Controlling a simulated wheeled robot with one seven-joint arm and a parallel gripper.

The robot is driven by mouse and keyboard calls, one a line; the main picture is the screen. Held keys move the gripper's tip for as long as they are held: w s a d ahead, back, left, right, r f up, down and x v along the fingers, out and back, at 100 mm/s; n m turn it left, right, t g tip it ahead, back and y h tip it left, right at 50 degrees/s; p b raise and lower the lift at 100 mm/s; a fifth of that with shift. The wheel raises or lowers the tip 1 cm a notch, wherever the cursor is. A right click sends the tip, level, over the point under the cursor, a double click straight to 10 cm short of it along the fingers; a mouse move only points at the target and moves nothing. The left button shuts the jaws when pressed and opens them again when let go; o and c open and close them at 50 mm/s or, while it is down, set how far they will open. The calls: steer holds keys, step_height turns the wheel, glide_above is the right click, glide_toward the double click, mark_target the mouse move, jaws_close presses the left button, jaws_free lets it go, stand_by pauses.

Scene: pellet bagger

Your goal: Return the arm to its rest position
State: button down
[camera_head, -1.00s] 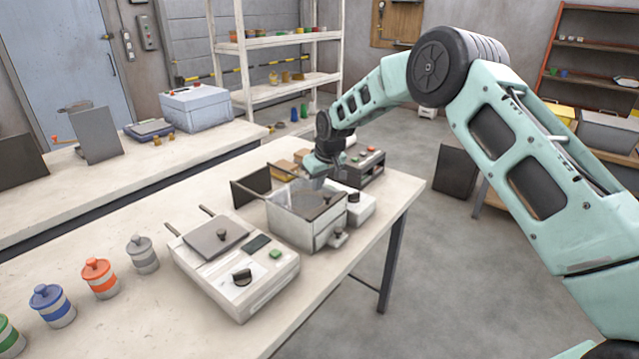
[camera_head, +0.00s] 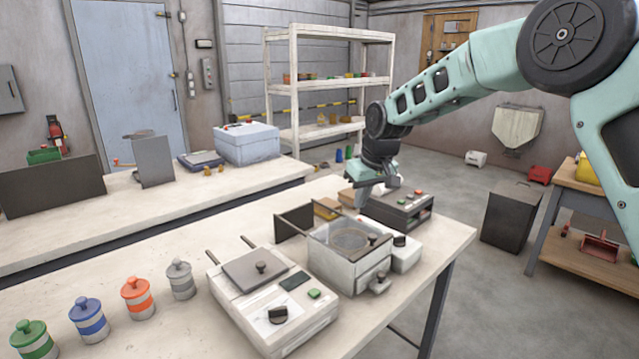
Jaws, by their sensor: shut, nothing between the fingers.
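My arm reaches in from the right edge and bends down over the far right part of the table. My gripper (camera_head: 362,206) points downward just above and behind the open-topped clear-walled box (camera_head: 345,262). It is shut and holds nothing. Its fingertips are small here, and whether they touch the grey device behind them cannot be told.
The white table (camera_head: 150,262) holds a flat white machine with a knob (camera_head: 275,318), a grey device with coloured buttons (camera_head: 405,208), and several lidded canisters, one orange (camera_head: 138,298). A second bench (camera_head: 60,226) stands behind.

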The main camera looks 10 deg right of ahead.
steer(key=s+a+r+n+g, duration=0.1)
steer(key=s+a, duration=0.4)
steer(key=s, duration=0.7)
steer(key=s+a+r+n+g, duration=0.1)
steer(key=s+a, duration=0.3)
steer(key=s, duration=0.7)
steer(key=s+d+f, duration=0.1)
steer(key=s+d, duration=0.1)
steer(key=s, duration=0.9)
steer(key=s+d+f+n+g+h, duration=0.1)
steer(key=s+d+f, duration=0.1)
steer(key=s, duration=0.9)
steer(key=shift+d, duration=0.4)
steer(key=shift+f, duration=0.1)
